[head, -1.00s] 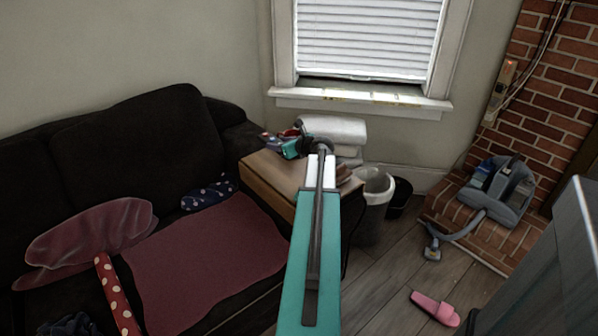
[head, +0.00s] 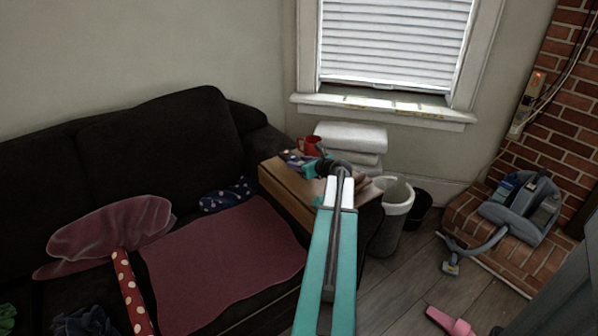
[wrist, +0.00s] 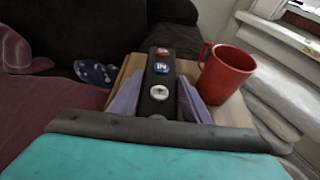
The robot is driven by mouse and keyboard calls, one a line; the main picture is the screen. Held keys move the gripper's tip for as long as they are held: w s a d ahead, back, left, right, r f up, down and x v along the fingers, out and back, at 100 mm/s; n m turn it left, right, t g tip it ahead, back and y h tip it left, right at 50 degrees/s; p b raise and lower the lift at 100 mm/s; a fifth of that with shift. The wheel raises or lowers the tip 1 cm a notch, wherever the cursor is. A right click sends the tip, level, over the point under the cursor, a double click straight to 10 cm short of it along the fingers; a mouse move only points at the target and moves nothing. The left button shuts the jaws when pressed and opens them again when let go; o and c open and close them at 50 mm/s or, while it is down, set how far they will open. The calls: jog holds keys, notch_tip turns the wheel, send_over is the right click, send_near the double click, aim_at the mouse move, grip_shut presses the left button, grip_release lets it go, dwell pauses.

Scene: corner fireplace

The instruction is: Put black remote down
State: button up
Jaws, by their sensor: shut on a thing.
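The black remote (wrist: 160,84), with red, blue and white buttons, is upright in the wrist view, its long side pointing away from me. My gripper (wrist: 159,96) is shut on it, with a lavender finger on each side. In the head view my gripper (head: 303,165) is over the wooden side table (head: 285,193), and the remote is small and partly hidden there. The tabletop shows behind and beside the remote in the wrist view. I cannot tell whether the remote touches it.
A red mug (wrist: 227,73) stands on the table just right of the remote. Folded white towels (head: 350,137) are behind it. A dark sofa (head: 165,150) with a maroon blanket (head: 215,250) is at left. A bin (head: 395,210) stands right of the table.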

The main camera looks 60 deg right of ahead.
jog(key=shift+f, duration=0.1)
jog(key=shift+f, duration=1.75)
jog(key=shift+f+b, duration=0.15)
jog(key=shift+b, duration=0.15)
jog(key=o, duration=1.1)
jog(key=shift+o, duration=0.2)
jog(key=shift+r, duration=0.2)
jog(key=shift+p+v, duration=0.35)
jog(key=shift+v, duration=5.65)
jog(key=shift+o, duration=0.3)
jog(key=shift+f, duration=0.1)
